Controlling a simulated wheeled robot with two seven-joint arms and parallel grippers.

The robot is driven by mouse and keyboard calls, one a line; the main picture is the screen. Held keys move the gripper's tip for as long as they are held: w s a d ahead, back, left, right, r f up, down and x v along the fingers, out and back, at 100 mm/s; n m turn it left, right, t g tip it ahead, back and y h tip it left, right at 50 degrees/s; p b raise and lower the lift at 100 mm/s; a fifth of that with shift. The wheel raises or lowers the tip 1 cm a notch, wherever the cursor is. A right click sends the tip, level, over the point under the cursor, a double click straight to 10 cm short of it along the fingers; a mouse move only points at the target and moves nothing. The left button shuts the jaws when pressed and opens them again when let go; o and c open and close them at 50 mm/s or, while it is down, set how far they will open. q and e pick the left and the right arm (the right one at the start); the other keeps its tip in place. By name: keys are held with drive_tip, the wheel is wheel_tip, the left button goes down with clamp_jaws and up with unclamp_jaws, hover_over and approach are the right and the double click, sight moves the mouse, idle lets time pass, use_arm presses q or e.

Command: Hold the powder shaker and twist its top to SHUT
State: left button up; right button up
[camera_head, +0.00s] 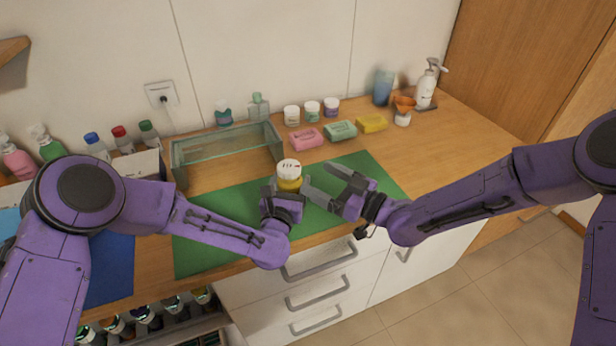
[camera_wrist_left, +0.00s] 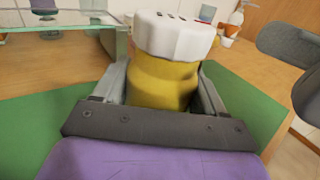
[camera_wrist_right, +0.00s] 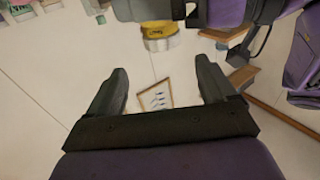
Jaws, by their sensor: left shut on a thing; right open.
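The powder shaker (camera_head: 289,183) has a yellow body and a white top (camera_head: 289,167) with small dark marks on it. It is upright above the green mat. My left gripper (camera_wrist_left: 160,95) is shut on the yellow body, one finger on each side, below the white top. My right gripper (camera_head: 315,175) is open and empty just right of the shaker, its fingers pointing towards it. In the right wrist view the shaker (camera_wrist_right: 158,30) appears upside down beyond the open fingers. I cannot tell whether the top is open or shut.
The green mat (camera_head: 207,250) lies on the wooden counter. A glass box (camera_head: 225,160) stands behind left of the shaker. Soap bars (camera_head: 340,130), small jars (camera_head: 312,111) and an orange-topped container (camera_head: 403,110) stand behind right. The counter's right part is clear.

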sight(280, 164)
drive_tip(key=w+a+n+g+y, duration=0.1)
drive_tip(key=w+a, duration=0.1)
drive_tip(key=a, duration=0.1)
drive_tip(key=w+a+n+g+y, duration=0.1)
drive_tip(key=w+a+g, duration=0.1)
drive_tip(key=a, duration=0.1)
drive_tip(key=w+a+n+g, duration=0.1)
drive_tip(key=w+a+g, duration=0.1)
drive_tip(key=a, duration=0.1)
drive_tip(key=shift+w+a+f+n+y, duration=0.2)
drive_tip(key=shift+w+a+n+y, duration=0.1)
drive_tip(key=shift+a+n+y, duration=0.1)
drive_tip(key=c, duration=1)
